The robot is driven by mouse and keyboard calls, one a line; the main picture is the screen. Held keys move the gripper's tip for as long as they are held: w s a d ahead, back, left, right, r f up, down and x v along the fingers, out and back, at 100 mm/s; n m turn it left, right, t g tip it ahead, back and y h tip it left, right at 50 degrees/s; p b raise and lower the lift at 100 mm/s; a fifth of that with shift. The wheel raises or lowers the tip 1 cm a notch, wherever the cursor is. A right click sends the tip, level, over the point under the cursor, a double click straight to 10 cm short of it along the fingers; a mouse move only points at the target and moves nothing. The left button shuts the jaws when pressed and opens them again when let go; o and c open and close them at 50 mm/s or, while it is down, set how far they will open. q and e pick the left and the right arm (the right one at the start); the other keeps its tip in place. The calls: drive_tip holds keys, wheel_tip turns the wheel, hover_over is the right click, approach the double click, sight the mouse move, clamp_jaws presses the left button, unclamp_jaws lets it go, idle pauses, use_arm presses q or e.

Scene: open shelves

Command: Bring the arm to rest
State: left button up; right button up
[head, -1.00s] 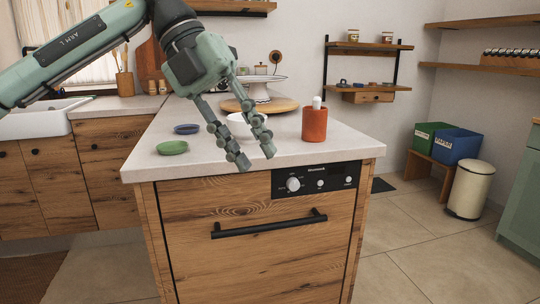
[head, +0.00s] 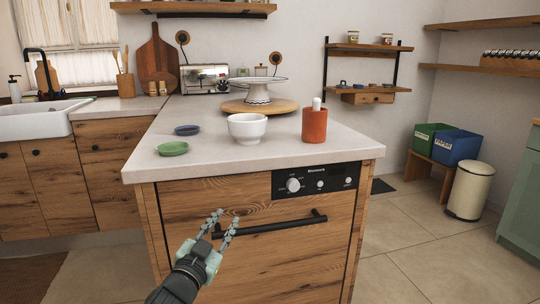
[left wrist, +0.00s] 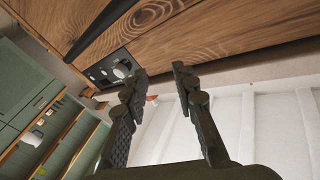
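My left gripper (head: 222,224) is low in the head view, in front of the wooden dishwasher front (head: 200,208) and left of its black handle (head: 268,227). Its two fingers stand apart with nothing between them. In the left wrist view the open fingers (left wrist: 158,75) also show empty, with the wooden front and the control panel (left wrist: 112,68) beyond them. I cannot tell whether a fingertip touches the front. My right gripper is not in view.
Green and blue bins (head: 456,147) and a cream trash can (head: 469,190) stand right. Floor between is open.

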use_arm(q)
drive_tip(key=s+a+f+n+g+y, duration=0.1)
drive_tip(key=s+a+f+g+y, duration=0.2)
drive_tip(key=f, duration=0.5)
drive_tip(key=s+a+f+n+g+y, duration=0.1)
drive_tip(key=s+a+f+n, duration=0.15)
drive_tip(key=s+f, duration=0.35)
drive_tip(key=s+a+f+n+g+y, duration=0.1)
drive_tip(key=s+a+f+g, duration=0.2)
drive_tip(key=f, duration=0.6)
drive_tip(key=s+a+f+g, duration=0.3)
drive_tip(key=s+f, duration=0.4)
drive_tip(key=s, duration=0.4)
drive_tip(key=s+a+f+n+g+y, duration=0.1)
drive_tip(key=s+a+f+g, duration=0.3)
drive_tip(key=s+f, duration=0.3)
drive_tip(key=s, duration=0.5)
drive_tip(key=shift+f+g, duration=0.3)
drive_tip(key=shift+f, duration=0.1)
